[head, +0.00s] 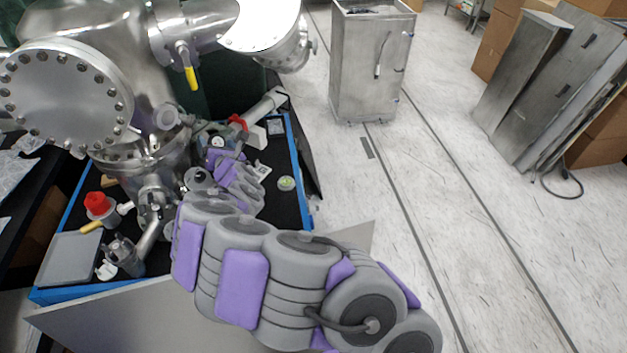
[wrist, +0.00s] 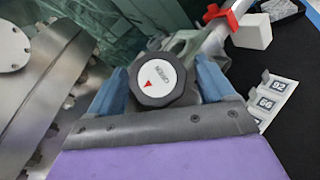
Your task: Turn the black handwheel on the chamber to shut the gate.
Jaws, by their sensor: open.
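The black handwheel (wrist: 158,80) is an angular knob with a white face that bears a red arrow and small lettering. In the head view the handwheel (head: 217,142) shows small beside the steel chamber (head: 128,75). My gripper (wrist: 163,75) has its two blue fingers apart, one on each side of the handwheel. I cannot tell whether either finger touches the rim. In the head view my gripper is small and partly hidden by my own arm. The gate itself is not seen.
A blue-edged cart with a black top (head: 290,150) bears the chamber. A red clamp (wrist: 222,15), a white block (wrist: 252,31) and printed tags (wrist: 268,103) lie right of the handwheel.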

